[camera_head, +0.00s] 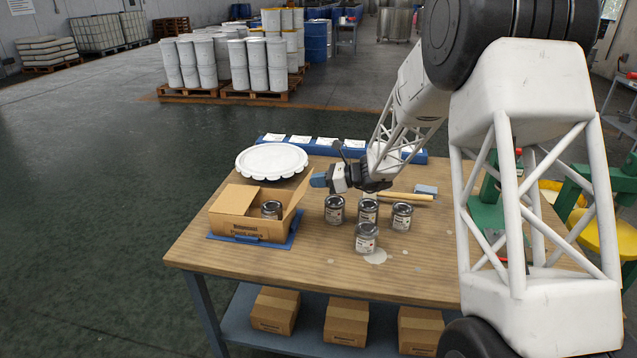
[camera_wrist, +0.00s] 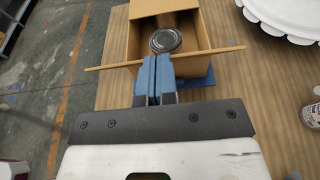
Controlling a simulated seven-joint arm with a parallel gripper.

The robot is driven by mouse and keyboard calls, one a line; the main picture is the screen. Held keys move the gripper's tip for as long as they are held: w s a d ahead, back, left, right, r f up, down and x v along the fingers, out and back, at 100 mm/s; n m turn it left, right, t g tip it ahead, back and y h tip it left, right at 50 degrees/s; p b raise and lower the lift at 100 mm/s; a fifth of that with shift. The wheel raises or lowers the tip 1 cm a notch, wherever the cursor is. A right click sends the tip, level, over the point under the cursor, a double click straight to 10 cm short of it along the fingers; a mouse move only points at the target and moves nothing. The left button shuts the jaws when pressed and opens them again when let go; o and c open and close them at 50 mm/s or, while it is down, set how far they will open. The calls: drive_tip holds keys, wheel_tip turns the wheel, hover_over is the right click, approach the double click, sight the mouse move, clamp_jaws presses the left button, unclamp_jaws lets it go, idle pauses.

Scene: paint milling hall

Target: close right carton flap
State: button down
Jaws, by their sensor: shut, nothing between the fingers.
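The brown cardboard carton (camera_head: 238,226) stands at the left of the table. Its right flap (camera_head: 297,194) stands up and leans outward; in the wrist view this flap (camera_wrist: 218,52) shows nearly edge-on across the carton. A dark-lidded jar (camera_head: 271,209) is inside, and its lid shows in the wrist view (camera_wrist: 165,40). The carton's left half seems covered by a tan panel (camera_head: 235,198). My gripper (camera_head: 318,180) is shut and empty, its blue fingertips (camera_wrist: 155,72) just outside the right flap near its upper edge. I cannot tell whether they touch it.
Several jars (camera_head: 366,238) stand right of the carton, below my gripper. A white scalloped lid (camera_head: 271,161) lies behind the carton. A blue mat (camera_head: 293,240) is under the carton. A wooden-handled tool (camera_head: 392,196) lies behind the jars. The table's front left is clear.

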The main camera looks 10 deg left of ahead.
sight(307, 182)
drive_tip(key=shift+a+r+h, duration=0.55)
drive_tip(key=shift+a+h, duration=0.2)
drive_tip(key=shift+a, duration=0.05)
drive_tip(key=shift+a+r+h, duration=0.55)
drive_tip(key=shift+a+h, duration=0.2)
drive_tip(key=a+h, duration=0.1)
drive_tip(key=a+r+h, duration=0.1)
drive_tip(key=a, duration=0.1)
drive_tip(key=shift+h, duration=0.3)
drive_tip(key=shift+s+a+f+h, duration=0.1)
drive_tip(key=shift+a+f+h, duration=1.45)
drive_tip(key=shift+a+h, duration=1.1)
drive_tip(key=shift+a+f+h, duration=1.5)
drive_tip(key=shift+a+h, duration=1.05)
drive_tip(key=shift+a, duration=0.2)
drive_tip(key=shift+s+a+f+h, duration=0.1)
drive_tip(key=shift+a+f+h, duration=1.45)
drive_tip(key=shift+a+h, duration=1.1)
drive_tip(key=shift+a, duration=0.1)
drive_tip(key=shift+r, duration=0.2)
drive_tip(key=shift+r, duration=0.6)
